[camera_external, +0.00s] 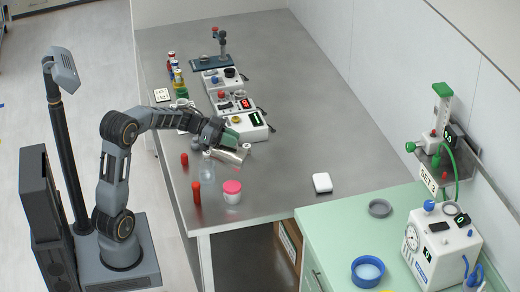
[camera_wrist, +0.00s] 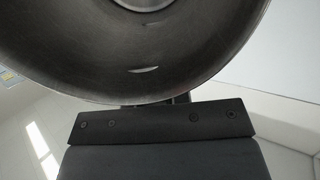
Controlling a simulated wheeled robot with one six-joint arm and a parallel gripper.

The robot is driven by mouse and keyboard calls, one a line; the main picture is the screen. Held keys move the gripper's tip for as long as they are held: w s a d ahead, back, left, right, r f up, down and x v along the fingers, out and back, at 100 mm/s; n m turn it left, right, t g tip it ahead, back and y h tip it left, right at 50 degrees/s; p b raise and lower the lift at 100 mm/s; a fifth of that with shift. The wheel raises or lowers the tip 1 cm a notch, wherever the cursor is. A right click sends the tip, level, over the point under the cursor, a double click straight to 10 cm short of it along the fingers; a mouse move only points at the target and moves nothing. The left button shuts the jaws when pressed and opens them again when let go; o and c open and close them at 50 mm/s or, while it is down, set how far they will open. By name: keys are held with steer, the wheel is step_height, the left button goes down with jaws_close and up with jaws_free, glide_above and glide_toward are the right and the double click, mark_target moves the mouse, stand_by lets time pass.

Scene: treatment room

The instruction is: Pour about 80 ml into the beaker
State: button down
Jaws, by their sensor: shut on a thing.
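A clear beaker (camera_external: 207,171) stands upright on the steel table near its left edge. My gripper (camera_external: 226,141) is just above and to the right of it, shut on a shiny metal vessel (camera_external: 236,155). The vessel lies tilted well over, nearly level, with its left end close to the beaker's top. Whether liquid is flowing cannot be made out. In the wrist view the round metal vessel (camera_wrist: 130,68) fills the upper part, in front of my gripper's dark body. The liquid level in the beaker is too small to tell.
A jar with a pink-red lid (camera_external: 232,188) and a red tube (camera_external: 196,192) stand in front of the beaker. Instruments (camera_external: 236,104) and several bottles (camera_external: 177,80) stand behind. A white box (camera_external: 322,182) lies at right.

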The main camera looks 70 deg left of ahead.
mark_target(246, 153)
steer(key=shift+s+a+r+t+b, duration=0.2)
steer(key=shift+s+a+t+b, duration=0.15)
steer(key=shift+b, duration=0.8)
steer(key=shift+d+r+t+h+b, duration=0.15)
steer(key=shift+t+h+b, duration=0.2)
steer(key=shift+b, duration=0.65)
steer(key=shift+r, duration=0.15)
steer(key=shift+r+p, duration=0.3)
steer(key=shift+p, duration=0.85)
steer(key=w+g+p, duration=0.1)
steer(key=w+d+f+g+y+p, duration=0.1)
steer(key=p, duration=0.1)
steer(key=w+d+p, duration=0.1)
steer(key=p, duration=0.1)
steer(key=shift+w+d+f+g+y, duration=0.1)
steer(key=shift+f+g+y, duration=0.25)
steer(key=shift+f+g, duration=0.05)
steer(key=shift+w+d+r+g+y+p, duration=0.1)
steer(key=shift+w+d+g+y+p, duration=0.4)
steer(key=shift+g+p, duration=0.45)
steer(key=shift+w+g+y+p, duration=0.2)
steer(key=shift+g+y+p, duration=0.05)
steer(key=shift+y+p, duration=0.1)
steer(key=shift+f, duration=0.2)
steer(key=shift+r+p, duration=0.1)
steer(key=shift+p, duration=0.2)
